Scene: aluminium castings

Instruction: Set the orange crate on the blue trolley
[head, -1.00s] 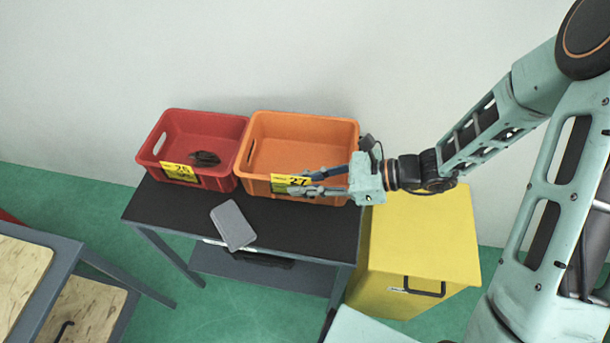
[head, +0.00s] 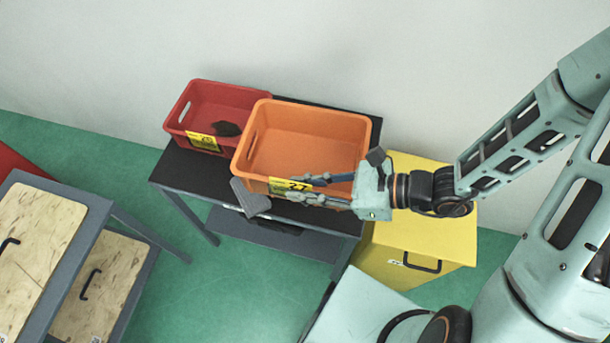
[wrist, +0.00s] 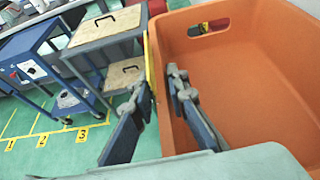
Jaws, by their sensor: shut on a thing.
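The orange crate (head: 305,140) is empty and hangs slightly tilted above the front part of the black-topped table in the head view. My gripper (head: 290,187) is shut on its near wall, by the yellow label with 27. In the wrist view the fingers (wrist: 158,80) lie on either side of the crate's wall, and the crate's inside (wrist: 245,85) fills the right. A blue wheeled frame, seemingly the blue trolley (wrist: 62,106), stands at the left of the wrist view, partly cut off. The trolley is not seen in the head view.
A red crate (head: 232,100) with dark parts inside stands on the black-topped table (head: 180,172), left of the orange crate. A grey plate (head: 250,198) is partly hidden by the orange crate. A yellow cabinet (head: 440,240) is at right. Wood-panelled grey units (head: 50,240) stand at left; green floor lies between.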

